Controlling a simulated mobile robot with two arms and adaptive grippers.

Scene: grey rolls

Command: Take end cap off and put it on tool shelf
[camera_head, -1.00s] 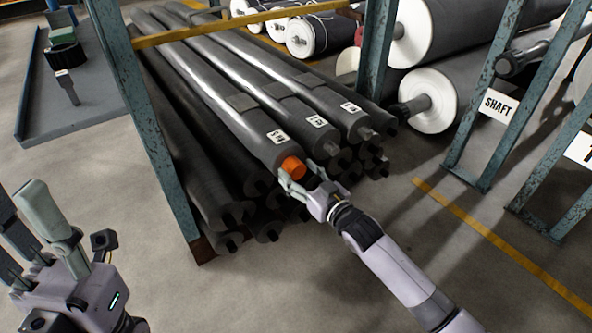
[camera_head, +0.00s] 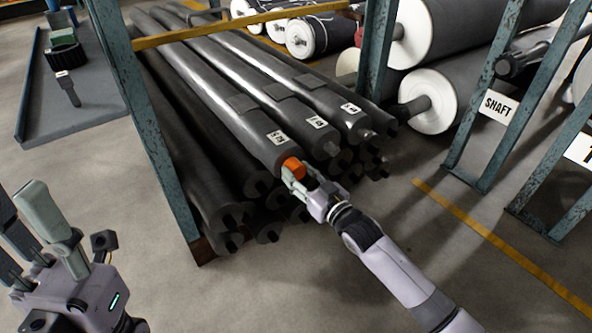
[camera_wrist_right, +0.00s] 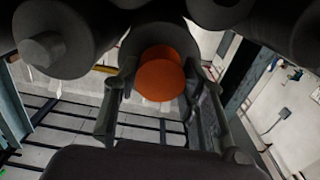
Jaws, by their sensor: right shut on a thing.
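The orange end cap (camera_head: 294,167) sits at the near end of a long dark roll (camera_head: 235,115) in the stack. In the right wrist view the orange cap (camera_wrist_right: 160,78) is against the roll's end, between my two fingers. My right gripper (camera_head: 296,178) is shut on the cap. My left gripper (camera_head: 30,215) is at the lower left, fingers up, apart and empty, far from the cap. A low blue-grey shelf (camera_head: 90,120) at the upper left, likely the tool shelf, bears a black ring and a dark-handled tool.
Teal rack posts (camera_head: 150,130) stand left of and behind the stack. More dark roll ends (camera_head: 232,243) lie below the capped roll. Large white-ended rolls (camera_head: 428,98) and a SHAFT sign (camera_head: 497,106) are at the right. The floor in front is clear.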

